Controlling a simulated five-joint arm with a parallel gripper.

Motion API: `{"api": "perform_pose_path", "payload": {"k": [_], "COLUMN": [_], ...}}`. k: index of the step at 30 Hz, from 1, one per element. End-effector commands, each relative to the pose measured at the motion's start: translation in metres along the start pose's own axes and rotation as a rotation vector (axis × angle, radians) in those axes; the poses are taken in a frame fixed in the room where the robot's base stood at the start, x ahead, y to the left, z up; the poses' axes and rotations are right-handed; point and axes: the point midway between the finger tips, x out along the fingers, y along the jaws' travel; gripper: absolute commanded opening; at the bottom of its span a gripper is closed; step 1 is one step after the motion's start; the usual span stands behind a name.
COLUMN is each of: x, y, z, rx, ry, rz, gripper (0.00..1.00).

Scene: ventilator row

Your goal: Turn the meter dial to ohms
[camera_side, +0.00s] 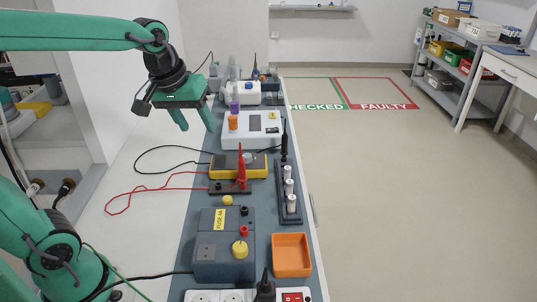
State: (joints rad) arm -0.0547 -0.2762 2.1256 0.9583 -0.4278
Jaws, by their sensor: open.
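The meter (226,168) is a dark-faced box with a yellow casing, lying on the bench strip in the middle. A small pale round part on its face, seemingly the dial (248,158), is partly hidden by an upright red probe. Its pointer setting is too small to read. My gripper (197,125) is green, open and empty, with its fingers pointing down. It is in the air, above and to the left of the meter in the picture, apart from it.
The red probe (241,168) stands in front of the meter; a black probe (284,141) stands to its right. Red and black leads curl left. A white device (243,135) stands behind. A rack with white cylinders (289,190), a grey fuse box (212,262) and an orange tray (291,256) are nearer.

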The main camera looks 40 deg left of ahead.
Motion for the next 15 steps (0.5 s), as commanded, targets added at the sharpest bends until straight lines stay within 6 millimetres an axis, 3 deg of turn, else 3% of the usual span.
{"api": "perform_pose_path", "payload": {"k": [15], "x": [0.068], "y": [0.016], "z": [-0.085], "rx": [-0.394], "ry": [-0.103], "rz": [-0.086], "gripper": [0.50]}}
